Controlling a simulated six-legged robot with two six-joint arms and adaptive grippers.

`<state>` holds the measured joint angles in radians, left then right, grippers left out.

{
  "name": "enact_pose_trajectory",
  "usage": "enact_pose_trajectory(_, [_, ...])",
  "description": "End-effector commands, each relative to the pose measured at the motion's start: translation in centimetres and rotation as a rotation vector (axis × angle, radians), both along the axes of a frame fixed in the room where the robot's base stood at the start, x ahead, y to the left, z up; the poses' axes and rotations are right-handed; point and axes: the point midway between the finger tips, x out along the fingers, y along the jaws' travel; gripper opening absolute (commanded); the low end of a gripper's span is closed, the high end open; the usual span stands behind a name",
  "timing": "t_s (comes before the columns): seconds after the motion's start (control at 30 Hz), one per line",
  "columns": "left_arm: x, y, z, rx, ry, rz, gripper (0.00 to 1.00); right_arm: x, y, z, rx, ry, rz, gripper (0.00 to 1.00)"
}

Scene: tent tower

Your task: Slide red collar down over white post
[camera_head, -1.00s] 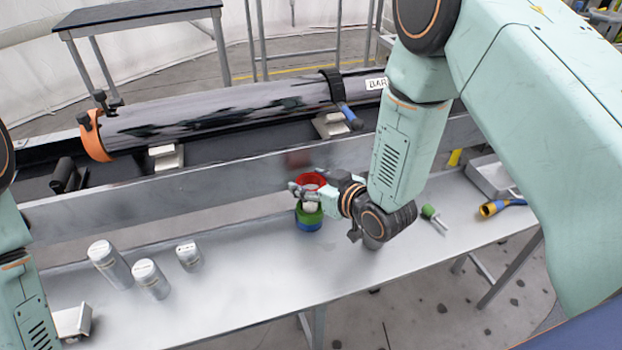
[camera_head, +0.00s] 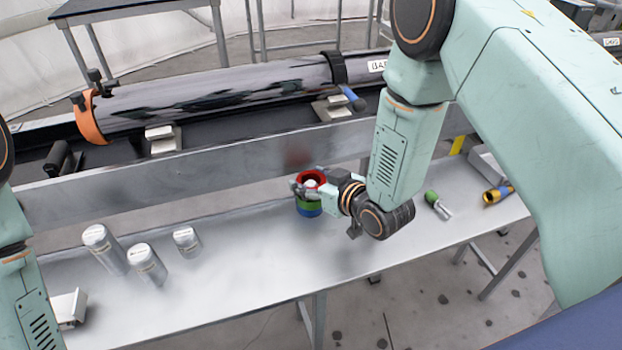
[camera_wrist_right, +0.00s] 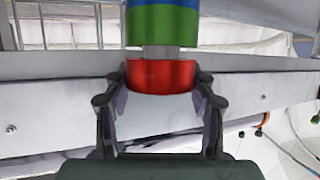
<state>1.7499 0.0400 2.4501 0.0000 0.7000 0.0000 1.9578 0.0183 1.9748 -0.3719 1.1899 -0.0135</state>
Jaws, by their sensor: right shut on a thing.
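The red collar (camera_head: 313,175) is held by my right gripper (camera_head: 309,186), whose fingers are shut on its sides. The white post's top (camera_head: 311,184) shows inside the red ring, so the collar appears to be around its upper end. A green ring (camera_head: 311,205) and a blue ring (camera_head: 310,212) sit lower on the post. In the right wrist view, which looks upside down, a short bare length of post (camera_wrist_right: 158,52) separates the red collar (camera_wrist_right: 160,76) from the green ring (camera_wrist_right: 162,25). My left gripper is out of view.
Several silver cylinders (camera_head: 147,264) stand at the table's left. A metal rail (camera_head: 200,171) runs behind the post, with a dark tube (camera_head: 220,100) beyond. The table (camera_head: 245,255) is clear in front.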

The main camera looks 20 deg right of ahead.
Motion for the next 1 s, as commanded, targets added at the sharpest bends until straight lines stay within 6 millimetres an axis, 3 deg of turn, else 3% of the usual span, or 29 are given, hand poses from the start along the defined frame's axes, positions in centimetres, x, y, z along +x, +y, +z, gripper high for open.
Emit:
enact_pose_trajectory(0.63, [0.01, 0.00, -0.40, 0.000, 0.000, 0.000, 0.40, 0.02, 0.01, -0.75, 0.000, -0.001, 0.000, 0.21])
enact_pose_trajectory(0.67, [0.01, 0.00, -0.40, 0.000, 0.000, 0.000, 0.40, 0.02, 0.01, -0.75, 0.000, -0.001, 0.000, 0.57])
enact_pose_trajectory(1.0, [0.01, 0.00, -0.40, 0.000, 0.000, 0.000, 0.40, 0.01, 0.00, -0.76, 0.000, 0.000, 0.000, 0.83])
